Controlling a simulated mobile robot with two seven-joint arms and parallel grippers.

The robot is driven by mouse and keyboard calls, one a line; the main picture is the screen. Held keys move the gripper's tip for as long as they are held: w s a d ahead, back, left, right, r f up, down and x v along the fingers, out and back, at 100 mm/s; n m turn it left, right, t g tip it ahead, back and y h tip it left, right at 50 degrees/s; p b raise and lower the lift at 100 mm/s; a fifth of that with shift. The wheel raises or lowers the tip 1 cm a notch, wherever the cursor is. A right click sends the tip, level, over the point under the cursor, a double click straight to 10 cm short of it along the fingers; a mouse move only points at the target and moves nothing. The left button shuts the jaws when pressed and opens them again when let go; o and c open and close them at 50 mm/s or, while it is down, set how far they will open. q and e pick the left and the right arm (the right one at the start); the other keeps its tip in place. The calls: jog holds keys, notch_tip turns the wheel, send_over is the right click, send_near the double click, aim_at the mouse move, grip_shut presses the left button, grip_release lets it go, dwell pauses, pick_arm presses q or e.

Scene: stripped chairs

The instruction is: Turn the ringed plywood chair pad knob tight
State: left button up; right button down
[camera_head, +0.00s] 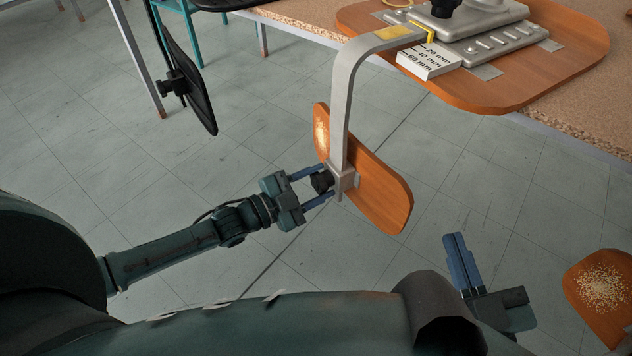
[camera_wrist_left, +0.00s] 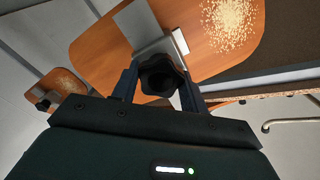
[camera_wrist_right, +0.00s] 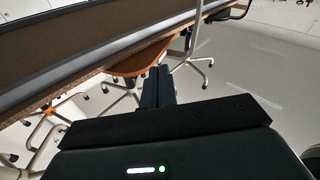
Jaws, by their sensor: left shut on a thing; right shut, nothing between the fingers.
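The plywood chair pad (camera_head: 376,190) hangs at the lower end of a bent grey metal bar (camera_head: 345,110), below the table edge. A black lobed knob (camera_head: 322,181) sits on the bracket at the bar's end. My left gripper (camera_head: 318,186) is shut on the knob, one finger on either side. In the left wrist view the knob (camera_wrist_left: 160,78) shows between the fingers, with the pad (camera_wrist_left: 195,35) and its pale speckled patch behind it. My right gripper (camera_head: 457,262) is shut and empty, low and to the right of the pad, apart from it. I cannot make out a ring marking.
The bar runs up to a plywood seat (camera_head: 560,60) with a metal mechanism, lying on the speckled table (camera_head: 315,25). A marked white block (camera_head: 430,62) is by the bar. Another speckled plywood pad (camera_head: 602,290) is at the right. A black chair back (camera_head: 190,80) stands at the left.

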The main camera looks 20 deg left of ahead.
pick_arm(q)
jog(key=o, duration=1)
pick_arm(e)
jog(key=shift+r, duration=0.2)
pick_arm(q)
jog(key=shift+s+a, duration=0.15)
jog(key=shift+s, duration=0.05)
jog(key=p+v, duration=0.3)
jog(key=v, duration=0.9)
jog(key=shift+s+a, duration=0.25)
pick_arm(e)
jog(key=shift+d+f+g+h, duration=0.1)
jog(key=shift+d+g+h, duration=0.35)
jog(key=shift+h, duration=0.25)
